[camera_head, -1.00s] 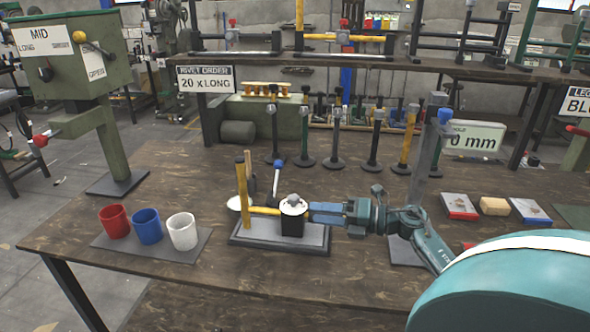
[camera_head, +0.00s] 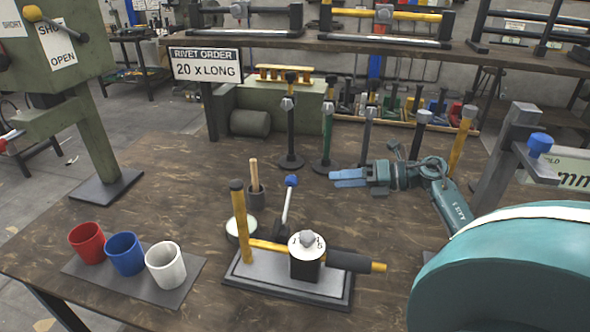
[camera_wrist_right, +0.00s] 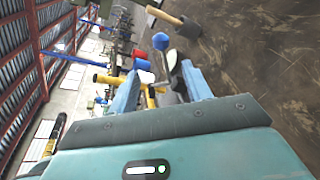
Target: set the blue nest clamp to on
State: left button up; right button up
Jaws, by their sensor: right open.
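A lever with a blue ball knob (camera_head: 291,181) stands behind the press fixture (camera_head: 290,283), leaning slightly right; I take it for the blue clamp. The fixture has a yellow post, a yellow bar, a black block with a white dial, and a dark grip on the right. My right gripper (camera_head: 334,178) is open and empty, to the right of the knob in the head view, its fingers pointing left. In the right wrist view the blue knob (camera_wrist_right: 160,41) shows beyond and between the open fingers (camera_wrist_right: 160,88), apart from them. My left gripper is not in view.
Red (camera_head: 87,242), blue (camera_head: 125,253) and white (camera_head: 165,265) cups stand on a grey mat at left. A wooden-handled tool (camera_head: 255,185) stands beside the lever. Several posts on round bases (camera_head: 291,160) stand behind.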

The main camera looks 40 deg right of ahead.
aim_at(297, 180)
jog(key=p+x, duration=0.1)
jog(key=x, duration=0.4)
jog(key=p+x, duration=0.1)
jog(key=x, duration=0.5)
jog(key=shift+w, duration=0.45)
jog(key=shift+x, duration=0.8)
jog(key=shift+f, duration=0.1)
grip_shut()
